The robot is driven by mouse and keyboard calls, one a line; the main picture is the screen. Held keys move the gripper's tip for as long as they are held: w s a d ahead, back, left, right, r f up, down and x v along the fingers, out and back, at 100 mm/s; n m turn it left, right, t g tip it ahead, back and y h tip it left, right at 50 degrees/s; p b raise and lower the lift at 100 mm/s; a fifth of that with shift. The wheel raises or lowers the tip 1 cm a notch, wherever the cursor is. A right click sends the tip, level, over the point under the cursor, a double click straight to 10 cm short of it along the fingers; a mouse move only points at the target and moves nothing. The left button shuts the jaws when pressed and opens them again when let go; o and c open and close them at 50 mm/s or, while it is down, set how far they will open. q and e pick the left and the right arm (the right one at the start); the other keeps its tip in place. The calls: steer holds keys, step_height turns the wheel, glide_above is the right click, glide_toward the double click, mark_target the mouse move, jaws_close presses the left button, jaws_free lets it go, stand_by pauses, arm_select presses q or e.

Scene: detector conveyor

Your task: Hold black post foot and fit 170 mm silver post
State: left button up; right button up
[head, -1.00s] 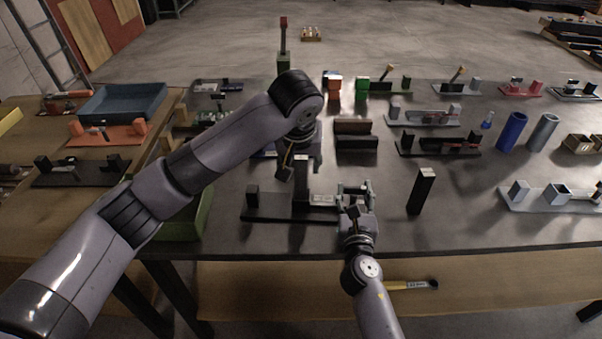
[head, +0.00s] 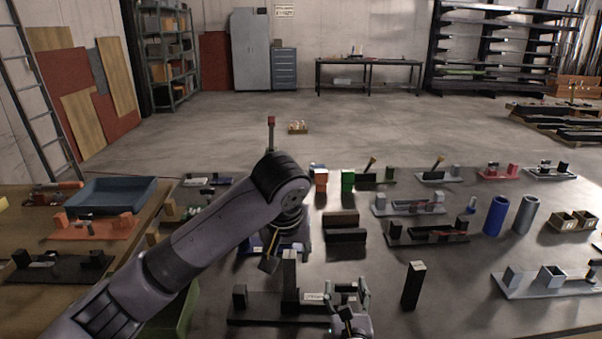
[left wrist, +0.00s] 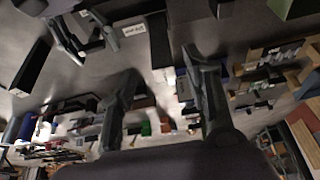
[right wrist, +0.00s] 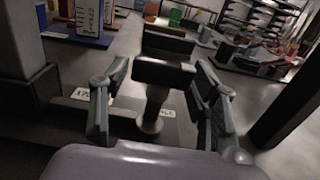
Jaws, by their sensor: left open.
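A black base plate (head: 262,309) lies near the table's front edge. It carries a short dark block (head: 240,297), a tall upright block (head: 289,277) and a white label. My right gripper (head: 348,290) is at the plate's right end. In the right wrist view its fingers (right wrist: 160,85) stand apart on either side of a short dark upright stem with a round foot (right wrist: 151,125), apparently the black post foot, with gaps visible. My left gripper (head: 269,262) is above and left of the tall block; its fingers (left wrist: 163,75) are open and empty. I cannot pick out the silver post.
A free-standing black block (head: 413,286) is right of the plate. Behind are a brown and black block pair (head: 345,228) and a dark fixture plate (head: 428,234). Blue (head: 495,215) and grey (head: 526,214) cylinders stand further right. Bare tabletop lies around the black block.

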steer(key=shift+o, duration=0.9)
